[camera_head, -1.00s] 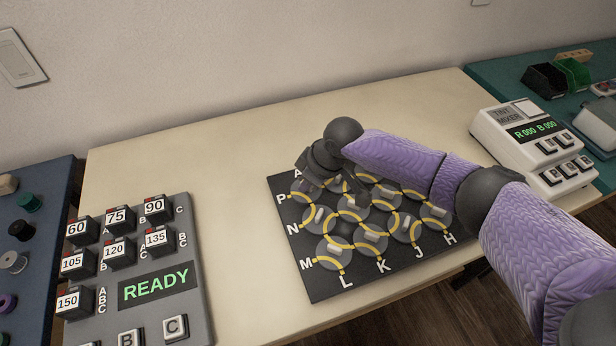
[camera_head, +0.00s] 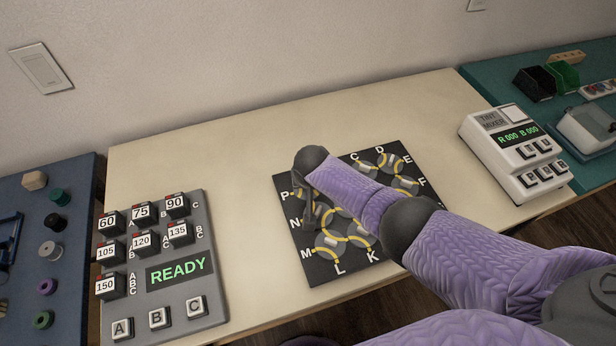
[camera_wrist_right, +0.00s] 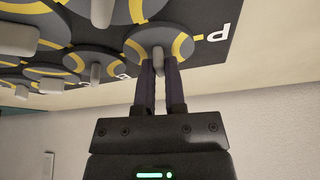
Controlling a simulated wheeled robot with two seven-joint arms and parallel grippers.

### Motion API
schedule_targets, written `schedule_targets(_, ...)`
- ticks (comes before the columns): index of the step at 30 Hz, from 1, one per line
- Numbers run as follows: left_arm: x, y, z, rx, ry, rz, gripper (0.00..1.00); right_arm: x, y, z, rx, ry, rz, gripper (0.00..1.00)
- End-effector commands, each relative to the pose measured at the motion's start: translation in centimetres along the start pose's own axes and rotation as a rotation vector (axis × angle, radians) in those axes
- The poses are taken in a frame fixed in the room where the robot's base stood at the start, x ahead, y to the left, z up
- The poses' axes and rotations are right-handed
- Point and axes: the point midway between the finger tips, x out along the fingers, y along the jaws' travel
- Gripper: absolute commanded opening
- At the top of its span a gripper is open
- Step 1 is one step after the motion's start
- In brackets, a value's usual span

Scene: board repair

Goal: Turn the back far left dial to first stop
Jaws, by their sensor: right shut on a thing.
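The black dial board (camera_head: 286,186) lies on the cream table, with grey round dials that carry yellow arcs and pale upright knobs. My right gripper (camera_head: 306,212) reaches down to the board's left side, near the letters P and N. In the right wrist view, its two dark fingers (camera_wrist_right: 159,75) are shut on the pale knob (camera_wrist_right: 158,58) of a dial (camera_wrist_right: 140,42) beside the letter P. A yellow arc on that dial meets the short yellow line at P. In the head view my arm hides this dial and several others. My left gripper is out of view.
A grey panel (camera_head: 205,235) with numbered blocks, lettered buttons and a READY display stands left of the board. A white tint mixer (camera_head: 502,168) stands to the right. Neighbouring knobs (camera_wrist_right: 97,73) stand close to the gripped one. The table behind the board is clear.

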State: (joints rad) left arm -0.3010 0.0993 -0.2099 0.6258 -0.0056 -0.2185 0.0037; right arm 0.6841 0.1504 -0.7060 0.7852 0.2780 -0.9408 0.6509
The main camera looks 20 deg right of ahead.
Motion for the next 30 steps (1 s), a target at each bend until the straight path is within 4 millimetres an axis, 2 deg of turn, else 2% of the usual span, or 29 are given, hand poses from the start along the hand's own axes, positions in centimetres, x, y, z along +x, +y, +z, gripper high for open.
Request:
schedule_targets(15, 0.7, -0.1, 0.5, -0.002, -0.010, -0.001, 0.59, 0.2, -0.2, 0.1, 0.394, -0.002, 0.163, 0.00)
schedule_targets(30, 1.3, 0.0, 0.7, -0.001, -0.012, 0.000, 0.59, 0.1, -0.2, -0.1, 0.549, 0.000, 0.227, 0.00)
